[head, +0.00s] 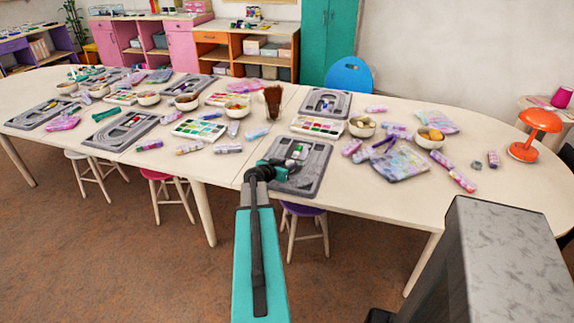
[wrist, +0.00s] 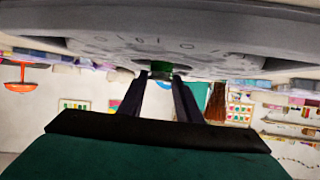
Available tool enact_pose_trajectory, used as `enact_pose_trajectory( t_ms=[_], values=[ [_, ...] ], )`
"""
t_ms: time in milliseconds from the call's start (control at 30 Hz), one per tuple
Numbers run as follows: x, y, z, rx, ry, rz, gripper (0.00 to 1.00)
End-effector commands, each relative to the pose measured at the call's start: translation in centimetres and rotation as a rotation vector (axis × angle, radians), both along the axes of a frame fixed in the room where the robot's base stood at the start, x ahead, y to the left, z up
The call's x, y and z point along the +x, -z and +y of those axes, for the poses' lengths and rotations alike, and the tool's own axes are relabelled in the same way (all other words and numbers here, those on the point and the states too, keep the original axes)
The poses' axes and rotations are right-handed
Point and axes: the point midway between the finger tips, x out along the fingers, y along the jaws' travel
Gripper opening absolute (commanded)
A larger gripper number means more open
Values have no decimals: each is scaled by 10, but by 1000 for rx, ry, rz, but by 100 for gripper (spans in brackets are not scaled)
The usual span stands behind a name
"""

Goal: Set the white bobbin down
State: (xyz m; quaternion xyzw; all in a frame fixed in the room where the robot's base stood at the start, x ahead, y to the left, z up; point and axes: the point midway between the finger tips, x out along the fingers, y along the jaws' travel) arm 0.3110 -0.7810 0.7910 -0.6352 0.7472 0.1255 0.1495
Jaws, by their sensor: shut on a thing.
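My gripper (head: 289,164) is low over the grey bead board (head: 313,181) at the front edge of the long table. In the wrist view, its two dark fingers (wrist: 160,80) are shut on a small green thing (wrist: 161,68), right by the grey board (wrist: 225,45). I cannot tell whether that thing touches the board. I cannot make out a white bobbin for certain; a small white and green piece (head: 298,151) shows on the board just beyond the fingers.
A paint set (head: 318,126) and another grey board (head: 326,102) lie behind. Bowls (head: 362,126), a patterned pouch (head: 401,164) and tubes crowd the right.

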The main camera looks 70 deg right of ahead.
Motion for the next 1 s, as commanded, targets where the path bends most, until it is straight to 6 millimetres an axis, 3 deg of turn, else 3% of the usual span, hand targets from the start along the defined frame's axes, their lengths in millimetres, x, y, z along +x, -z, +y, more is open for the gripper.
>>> enact_pose_trajectory(
  t_ms=[300, 333, 433, 1000],
  values=[
    [0, 3, 0, 0, 0, 1, 10],
    [0, 2, 0, 0, 0, 1, 35],
    [0, 1, 0, 0, 0, 1, 50],
    [0, -1, 5, 0, -1, 0, 50]
  ],
)
